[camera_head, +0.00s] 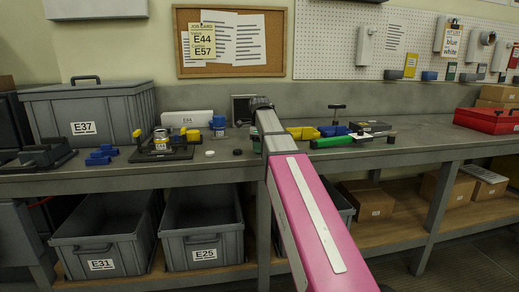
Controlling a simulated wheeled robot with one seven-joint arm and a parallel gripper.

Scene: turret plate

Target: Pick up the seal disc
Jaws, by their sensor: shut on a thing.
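My pink arm reaches over the bench. My gripper (256,139) is at its far end, low over the bench and mostly hidden behind the arm; only a dark part shows at the arm's left edge. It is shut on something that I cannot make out. A small white disc (210,153) and a small dark disc (237,151) lie on the bench just left of the gripper. I cannot tell whether either is the seal disc. A dark plate fixture (162,153) with a yellow-handled clamp and a metallic cylinder stands further left.
A grey lidded bin E37 (90,105) stands at the back left. Blue blocks (101,155) lie before it. Yellow and blue parts (310,132) and a green-handled tool (335,142) lie right of my arm. A red case (488,120) stands far right.

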